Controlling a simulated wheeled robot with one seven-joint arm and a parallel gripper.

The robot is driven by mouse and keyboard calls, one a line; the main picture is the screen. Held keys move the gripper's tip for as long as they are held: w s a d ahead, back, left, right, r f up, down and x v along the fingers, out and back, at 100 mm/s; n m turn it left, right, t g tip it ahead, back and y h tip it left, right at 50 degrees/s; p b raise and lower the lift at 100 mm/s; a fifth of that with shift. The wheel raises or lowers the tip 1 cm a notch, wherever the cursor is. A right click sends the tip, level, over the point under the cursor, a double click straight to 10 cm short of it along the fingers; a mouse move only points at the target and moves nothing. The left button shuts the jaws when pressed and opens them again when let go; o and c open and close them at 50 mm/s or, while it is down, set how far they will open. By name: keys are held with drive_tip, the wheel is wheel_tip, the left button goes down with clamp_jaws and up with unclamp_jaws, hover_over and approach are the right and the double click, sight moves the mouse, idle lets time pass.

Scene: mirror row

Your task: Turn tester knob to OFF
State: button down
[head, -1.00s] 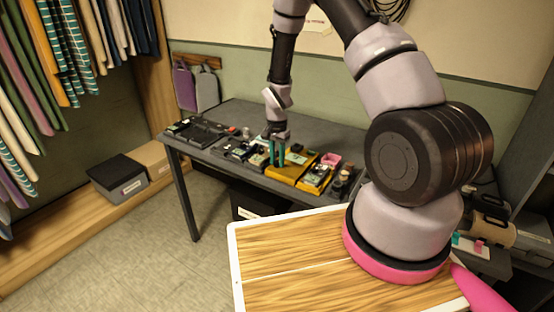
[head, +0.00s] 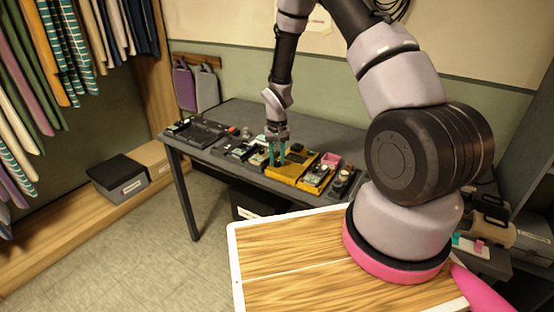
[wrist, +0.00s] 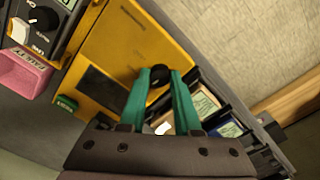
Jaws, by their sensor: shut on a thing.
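The tester appears to be the large yellow unit (head: 285,171) on the dark table. In the wrist view its yellow face (wrist: 130,45) has a dark rectangular panel (wrist: 100,90) and a black knob (wrist: 160,74). My gripper (wrist: 160,78) has its two teal fingers shut on this black knob, one on each side. My gripper also shows in the head view (head: 276,163), reaching down to the unit. The fingers hide part of the knob. I cannot read any OFF mark or the knob's pointer.
A smaller yellow-sided device with a black dial (wrist: 43,18) sits beside the tester, near a pink labelled tray (wrist: 22,72). Cards in dark holders (wrist: 205,103) lie close on the other side. The back of the table (head: 330,133) is clear.

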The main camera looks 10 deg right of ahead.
sight(277, 161)
drive_tip(key=shift+n, duration=0.6)
drive_tip(key=c, duration=0.6)
unclamp_jaws()
drive_tip(key=shift+r, duration=0.1)
wheel_tip(277, 161, up, 11)
drive_tip(key=shift+f, duration=0.2)
drive_tip(key=shift+r, duration=0.1)
